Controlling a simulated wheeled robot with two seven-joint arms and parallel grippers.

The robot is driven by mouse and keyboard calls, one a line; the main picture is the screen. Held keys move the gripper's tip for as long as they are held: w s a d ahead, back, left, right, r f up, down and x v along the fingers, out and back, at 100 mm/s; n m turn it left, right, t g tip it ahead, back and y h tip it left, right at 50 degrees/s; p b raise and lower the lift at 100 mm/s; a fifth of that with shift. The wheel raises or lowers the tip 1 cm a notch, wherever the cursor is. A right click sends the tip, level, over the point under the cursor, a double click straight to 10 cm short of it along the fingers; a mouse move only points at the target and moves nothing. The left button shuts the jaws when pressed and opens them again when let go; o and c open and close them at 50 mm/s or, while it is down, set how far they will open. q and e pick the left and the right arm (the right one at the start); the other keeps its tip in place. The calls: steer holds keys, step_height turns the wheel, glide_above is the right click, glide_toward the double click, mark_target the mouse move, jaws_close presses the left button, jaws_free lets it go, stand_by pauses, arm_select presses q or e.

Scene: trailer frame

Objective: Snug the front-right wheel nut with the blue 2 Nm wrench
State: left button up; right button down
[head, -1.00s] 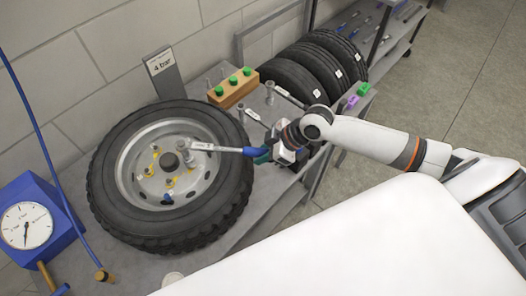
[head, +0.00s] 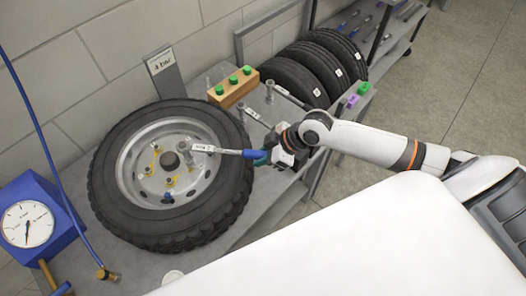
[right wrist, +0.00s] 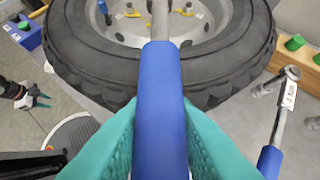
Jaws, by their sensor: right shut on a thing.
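The wheel (head: 110,205) lies flat on the bench, with several nuts and yellow pointers around its hub. The wrench (head: 230,152) has a steel shaft, a label and a blue handle; its head sits over the nut at the upper right of the hub, hiding that nut. My right gripper (head: 266,157) is shut on the blue handle. In the right wrist view its teal fingers (right wrist: 160,140) press both sides of the handle (right wrist: 160,95). My left gripper (right wrist: 38,101) shows small at the left of that view, its teal fingers apart, with nothing visible between them.
Other wrenches (head: 253,114) lie on the bench beyond the gripper; one with a blue handle (right wrist: 270,160) is close at right in the wrist view. A wooden block with green knobs (head: 233,88), a 4 bar sign (head: 165,75), a blue gauge box (head: 30,218) and spare tyres (head: 300,75) stand around.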

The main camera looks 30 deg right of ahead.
steer(key=s+a+p, duration=0.1)
steer(key=s+m+p, duration=0.1)
steer(key=p, duration=0.1)
steer(key=shift+s+a+t+h, duration=0.15)
steer(key=shift+a+t+h, duration=0.15)
steer(key=shift+a, duration=0.05)
steer(key=p, duration=0.1)
steer(key=s+a+m+p, duration=0.1)
steer(key=p, duration=0.1)
steer(key=s+a+m+t+p, duration=0.1)
steer(key=shift+s+a+f+h, duration=0.1)
steer(key=shift+s+a+h, duration=0.15)
steer(key=shift+h, duration=0.15)
